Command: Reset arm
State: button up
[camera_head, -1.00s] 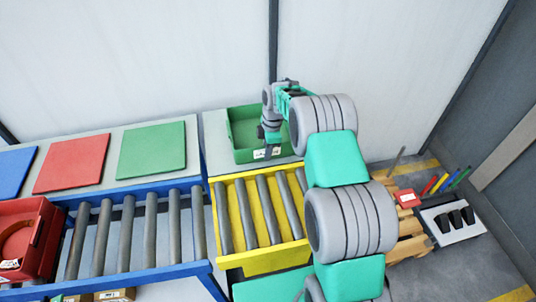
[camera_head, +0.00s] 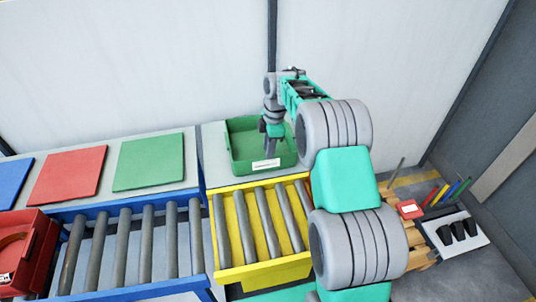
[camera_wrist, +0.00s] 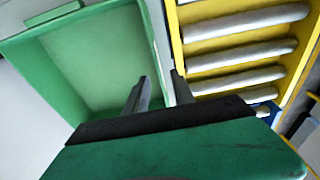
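My gripper (camera_head: 272,153) hangs down at the green crate (camera_head: 262,166), over its inside as seen in the head view. In the wrist view, my gripper's two dark fingers (camera_wrist: 160,88) stand apart with nothing between them. The green crate (camera_wrist: 95,60) fills the left of that view, and its visible floor is bare. The fingers overlap its edge there. I cannot tell how high they are above the crate. My arm reaches in from the lower right of the head view.
A yellow-framed roller conveyor (camera_head: 262,235) stands in front of the crate. A blue-framed one (camera_head: 140,240) lies left, with a red bin (camera_head: 28,250). Green (camera_head: 149,162), red (camera_head: 68,175) and blue (camera_head: 10,180) panels lie behind.

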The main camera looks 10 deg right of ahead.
jog(key=s+a+r+m+t, duration=0.2)
jog(key=s+r+m, duration=0.7)
jog(key=s+r, duration=0.35)
jog(key=s+d+m+t+h, duration=0.1)
jog(key=s+m, duration=0.7)
jog(key=s, duration=0.7)
jog(key=shift+s+d+m+t, duration=0.15)
jog(key=shift+s+m+t, duration=0.15)
jog(key=shift+m, duration=0.1)
